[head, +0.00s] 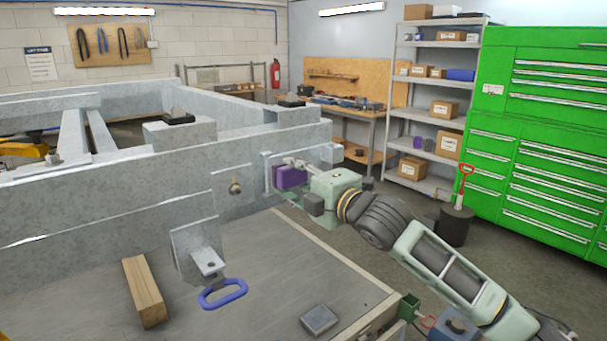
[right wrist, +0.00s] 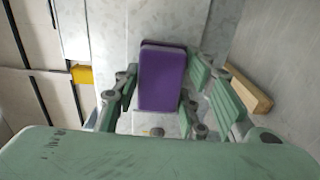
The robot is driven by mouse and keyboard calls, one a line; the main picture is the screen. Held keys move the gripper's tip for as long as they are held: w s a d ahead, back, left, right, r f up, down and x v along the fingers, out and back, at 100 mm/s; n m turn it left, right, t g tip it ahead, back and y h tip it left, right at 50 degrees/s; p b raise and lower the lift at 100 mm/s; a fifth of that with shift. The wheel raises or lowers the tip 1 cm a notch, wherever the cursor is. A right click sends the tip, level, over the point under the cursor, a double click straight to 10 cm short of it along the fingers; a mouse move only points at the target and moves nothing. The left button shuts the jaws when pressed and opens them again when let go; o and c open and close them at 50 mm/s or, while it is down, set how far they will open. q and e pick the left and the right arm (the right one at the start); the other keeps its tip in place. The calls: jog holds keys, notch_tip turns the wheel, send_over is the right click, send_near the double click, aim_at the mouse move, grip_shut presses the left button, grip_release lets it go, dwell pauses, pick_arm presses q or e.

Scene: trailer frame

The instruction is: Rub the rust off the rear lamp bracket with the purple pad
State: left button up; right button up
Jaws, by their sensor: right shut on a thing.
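My right gripper (head: 303,172) is at the rear end of the grey trailer frame (head: 130,200), reaching in from the right. It is shut on the purple pad (head: 290,177). In the right wrist view the pad (right wrist: 162,75) sits between the green fingers, with its broad face showing. Beside the pad is a thin pale plate (head: 266,164) at the frame's end, perhaps the lamp bracket; the gripper and pad cover much of that area. I see no clear rust there, and I cannot tell whether the pad touches it. My left gripper is out of view.
A wooden block (head: 145,291), an angled metal bracket (head: 196,250) with a blue loop (head: 223,293), and a small grey box (head: 319,319) are at the near side on or over the grey bench top (head: 265,262). A green tool cabinet (head: 545,130) stands at right.

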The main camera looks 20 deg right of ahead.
aim_at(308, 174)
jog(key=shift+s+a, duration=0.1)
jog(key=shift+a, duration=0.2)
jog(key=shift+d+r+p, duration=0.1)
jog(key=shift+r+p, duration=0.05)
jog(key=shift+p, duration=0.35)
jog(key=shift+w+d+p, duration=0.25)
jog(key=shift+d+p, duration=0.15)
jog(key=shift+d, duration=0.2)
jog(key=shift+w+d+p, duration=0.2)
jog(key=shift+d+p, duration=0.2)
jog(key=shift+d, duration=0.2)
jog(key=shift+w+d, duration=0.2)
jog(key=shift+d, duration=0.35)
jog(key=shift+s+a+p, duration=0.35)
jog(key=shift+a+p, duration=0.5)
jog(key=shift+a, duration=0.1)
jog(key=shift+s+a+p, duration=0.3)
jog(key=shift+a+p, duration=0.55)
jog(key=shift+a, duration=0.05)
